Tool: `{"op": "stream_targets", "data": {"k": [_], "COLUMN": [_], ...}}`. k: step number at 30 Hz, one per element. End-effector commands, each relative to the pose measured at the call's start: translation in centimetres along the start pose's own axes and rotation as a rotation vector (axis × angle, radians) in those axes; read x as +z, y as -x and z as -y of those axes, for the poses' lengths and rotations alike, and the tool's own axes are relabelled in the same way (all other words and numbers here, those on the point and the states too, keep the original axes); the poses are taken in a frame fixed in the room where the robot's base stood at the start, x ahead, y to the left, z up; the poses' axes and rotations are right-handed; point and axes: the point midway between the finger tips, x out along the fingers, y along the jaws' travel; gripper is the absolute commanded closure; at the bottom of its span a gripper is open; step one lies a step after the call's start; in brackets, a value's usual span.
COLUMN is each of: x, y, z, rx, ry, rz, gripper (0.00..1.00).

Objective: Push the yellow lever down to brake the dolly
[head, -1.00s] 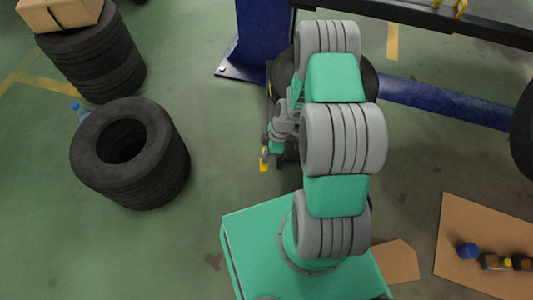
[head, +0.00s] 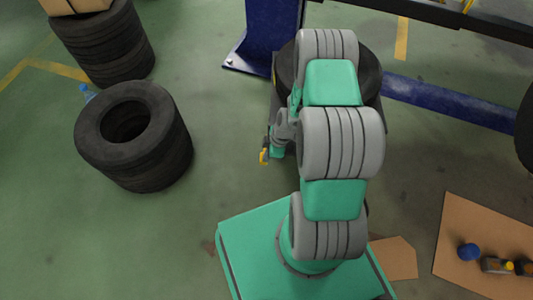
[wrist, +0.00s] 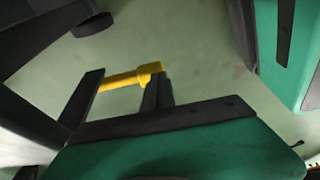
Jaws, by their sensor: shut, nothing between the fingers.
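The yellow lever (wrist: 125,78) sticks out from the dark dolly in the wrist view. It also shows as a small yellow piece (head: 264,156) at the dolly's near left corner in the head view. My gripper (wrist: 158,92) is shut and empty, its dark fingers together right at the lever's outer end. They overlap it in the picture; I cannot tell whether they touch. In the head view my gripper (head: 277,149) is just right of the lever. The dolly (head: 274,95) is mostly hidden behind my arm, with a dark tyre (head: 370,80) on it.
A tyre stack (head: 150,170) stands on the left, another (head: 110,45) behind it with a box on top. A blue post (head: 268,35) and blue beam (head: 450,100) stand behind the dolly. Cardboard (head: 450,225) with small items lies right. Floor left of the lever is clear.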

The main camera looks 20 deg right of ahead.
Motion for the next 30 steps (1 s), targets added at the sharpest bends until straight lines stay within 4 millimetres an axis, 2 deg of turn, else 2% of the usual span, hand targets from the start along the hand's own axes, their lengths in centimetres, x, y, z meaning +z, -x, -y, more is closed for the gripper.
{"op": "stream_targets", "data": {"k": [3,12,30], "x": [0.2,0.8,1.3], "y": [-1.4,-3.5,-4.5], "z": [0.4,0.8,0.9], "rx": [-0.001,-0.001,-0.001], "ry": [0.006,0.004,0.001], "rz": [0.000,0.000,0.001], "gripper": [1.00,1.00,1.00]}}
